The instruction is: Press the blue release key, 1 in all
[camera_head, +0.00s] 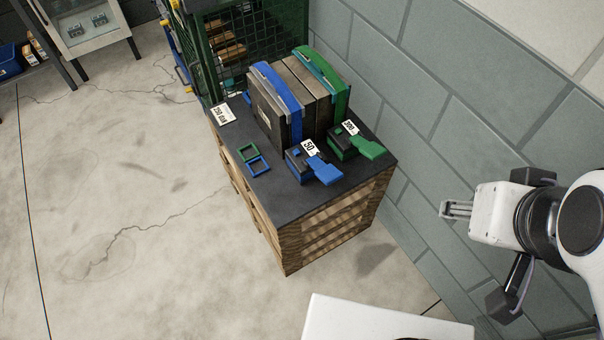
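The blue release key (325,171) is a flat blue paddle at the front of a small dark box (299,168). The box has blue parts and a white tag. It stands on the dark top of a wooden stand, in front of a case with a blue strap (277,87). My gripper (456,209) is at the right, well apart from the key and touching nothing that I can see. Its fingers point left. They show too small to tell whether they are open or shut.
A similar box with a green key (371,148) stands close right of the blue one, before a green-strapped case (322,79). Green (247,152) and blue (258,166) square frames lie left on the stand (288,206). A block wall (440,105) runs behind; a mesh cage (250,45) stands at the back.

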